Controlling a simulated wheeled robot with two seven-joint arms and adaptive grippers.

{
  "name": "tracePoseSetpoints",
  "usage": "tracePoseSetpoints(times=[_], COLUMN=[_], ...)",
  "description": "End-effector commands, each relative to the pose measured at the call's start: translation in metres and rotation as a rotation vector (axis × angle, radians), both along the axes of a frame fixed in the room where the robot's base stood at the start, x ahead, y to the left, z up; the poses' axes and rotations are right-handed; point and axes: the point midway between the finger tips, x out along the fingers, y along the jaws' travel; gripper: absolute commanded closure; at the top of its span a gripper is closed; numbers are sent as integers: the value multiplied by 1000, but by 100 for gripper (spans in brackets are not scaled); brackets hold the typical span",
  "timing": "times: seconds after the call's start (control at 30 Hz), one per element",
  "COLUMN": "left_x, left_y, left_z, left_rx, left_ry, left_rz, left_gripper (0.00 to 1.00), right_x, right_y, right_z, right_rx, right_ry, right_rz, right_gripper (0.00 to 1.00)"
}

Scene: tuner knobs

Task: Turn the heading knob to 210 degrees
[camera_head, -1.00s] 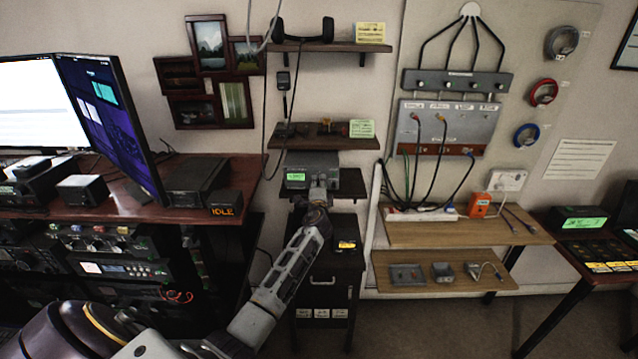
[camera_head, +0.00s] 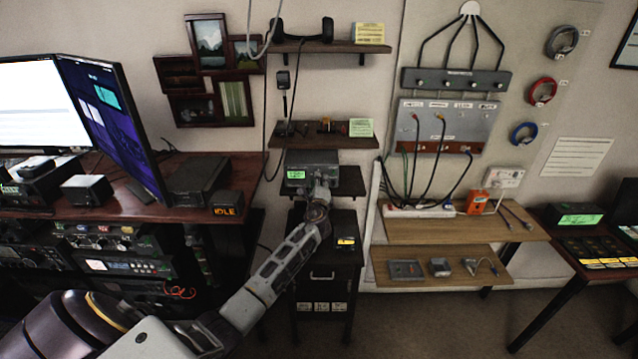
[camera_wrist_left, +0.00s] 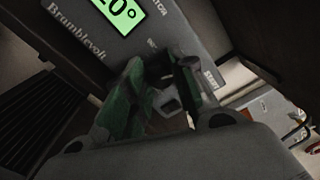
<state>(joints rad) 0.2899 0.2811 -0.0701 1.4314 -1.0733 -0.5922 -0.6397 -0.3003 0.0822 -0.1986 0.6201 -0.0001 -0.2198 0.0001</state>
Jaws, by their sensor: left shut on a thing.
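The grey heading control box (camera_head: 312,160) sits on a small wall shelf in the middle of the head view, with a lit green display. In the left wrist view the tilted box (camera_wrist_left: 85,25) reads "Bramblevolt". Its display (camera_wrist_left: 118,12) is cut off by the frame edge and shows "20°" at its end. My left gripper (camera_head: 321,184) is at the box's front, at its right part. In the left wrist view its fingers (camera_wrist_left: 160,78) are shut on the dark heading knob (camera_wrist_left: 156,70), which they mostly hide; its pointer cannot be read. My right gripper is out of view.
A shelf (camera_head: 355,136) with small items is just above the box. The desk with an IDLE display (camera_head: 225,211) is at left, wooden shelves (camera_head: 440,231) at right.

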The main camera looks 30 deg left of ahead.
Motion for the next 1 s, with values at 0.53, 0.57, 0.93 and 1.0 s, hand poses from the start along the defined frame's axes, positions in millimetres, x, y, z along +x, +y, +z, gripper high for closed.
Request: tracePoseSetpoints(times=[0.53,0.57,0.93,1.0], left_x=[0,0,-6,-10], left_y=[0,0,-4,-6], left_z=[0,0,-1,-1], left_rx=[-2,-2,-2,-2], left_ry=[0,-1,0,-1], left_rz=[0,0,0,-1], left_gripper=[51,51,51,51], right_x=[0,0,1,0], right_y=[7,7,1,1], right_z=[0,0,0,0], right_rx=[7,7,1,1], right_ry=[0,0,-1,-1], right_rz=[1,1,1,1], right_gripper=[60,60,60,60])
